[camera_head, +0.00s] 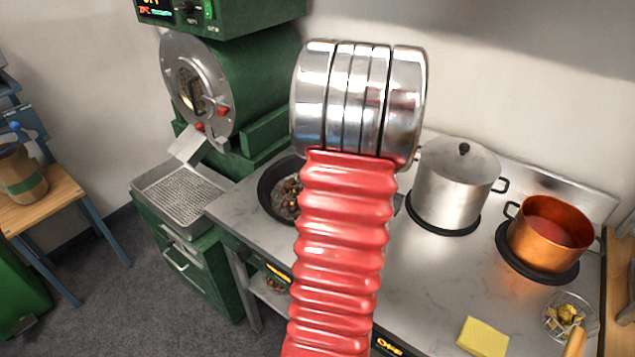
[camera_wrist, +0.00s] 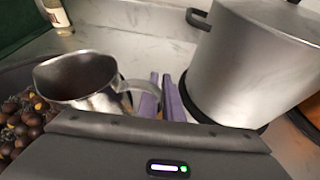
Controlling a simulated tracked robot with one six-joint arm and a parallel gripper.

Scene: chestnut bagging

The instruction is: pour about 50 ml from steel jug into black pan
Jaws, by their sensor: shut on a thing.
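The steel jug (camera_wrist: 104,103) is in the wrist view, left of centre, with its open mouth showing and its handle towards my gripper (camera_wrist: 163,97). The purple fingers are shut on the jug's handle. The jug looks close to upright; its base is hidden by my wrist housing, and its contents are too dark to make out. The black pan (camera_head: 265,194) with chestnuts sits on the stove in the head view, partly behind my arm. Chestnuts (camera_wrist: 20,125) show just left of the jug in the wrist view. In the head view my arm hides the jug and gripper.
A lidded steel pot (camera_head: 450,185) stands right of the pan, close to my gripper in the wrist view (camera_wrist: 245,65). A copper pot (camera_head: 545,240), glass bowl (camera_head: 570,318) and yellow sponge (camera_head: 483,338) are further right. A green roaster (camera_head: 245,85) stands behind left. A bottle (camera_wrist: 57,15) stands at the back.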

